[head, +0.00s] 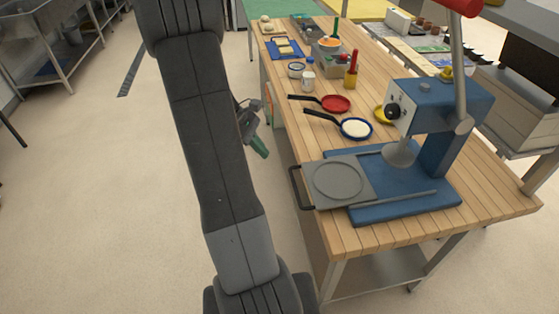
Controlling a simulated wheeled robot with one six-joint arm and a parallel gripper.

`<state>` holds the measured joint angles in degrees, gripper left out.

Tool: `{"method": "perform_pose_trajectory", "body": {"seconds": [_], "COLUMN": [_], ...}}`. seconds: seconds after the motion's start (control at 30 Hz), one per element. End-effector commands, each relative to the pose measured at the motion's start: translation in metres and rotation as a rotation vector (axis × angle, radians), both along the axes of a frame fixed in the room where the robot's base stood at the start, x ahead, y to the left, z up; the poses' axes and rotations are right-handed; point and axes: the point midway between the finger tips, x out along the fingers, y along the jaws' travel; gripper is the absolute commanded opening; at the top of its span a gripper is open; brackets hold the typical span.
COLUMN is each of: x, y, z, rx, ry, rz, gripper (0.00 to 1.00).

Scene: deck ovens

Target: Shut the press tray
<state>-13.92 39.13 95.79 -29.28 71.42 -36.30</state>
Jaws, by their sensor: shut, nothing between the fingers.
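The blue press (438,105) stands at the near end of the wooden table, with a red-knobbed lever on top. Its grey press tray (337,181) is slid out to the left, beyond the blue base and over the table's left edge. The tray has a round grey plate on it and a dark handle (296,187) on its left side. The round press head (399,153) hangs to the right of the tray. My gripper (259,148), with green fingertips, is shut and empty. It is left of the table, up and left of the handle and apart from it. My arm hides part of it.
Two small pans, one red (335,103) and one blue-rimmed (356,128), lie behind the tray with handles pointing left. A red bottle (351,70) and a white jar (308,81) stand farther back. The floor left of the table is clear.

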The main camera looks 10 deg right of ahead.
Motion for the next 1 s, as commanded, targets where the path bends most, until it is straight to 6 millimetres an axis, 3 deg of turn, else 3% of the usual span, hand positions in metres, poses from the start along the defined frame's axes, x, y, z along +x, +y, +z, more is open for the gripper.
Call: {"method": "perform_pose_trajectory", "body": {"seconds": [0.13,0.4,1.0], "x": [-0.009,-0.021,-0.023], "y": [-0.018,-0.047,-0.059], "z": [-0.025,-0.036,-0.039], "rx": [-0.001,0.0,0.002], "ry": [0.006,0.0,-0.001], "rz": [-0.003,-0.003,-0.004], "gripper": [0.0,0.0,0.0]}}
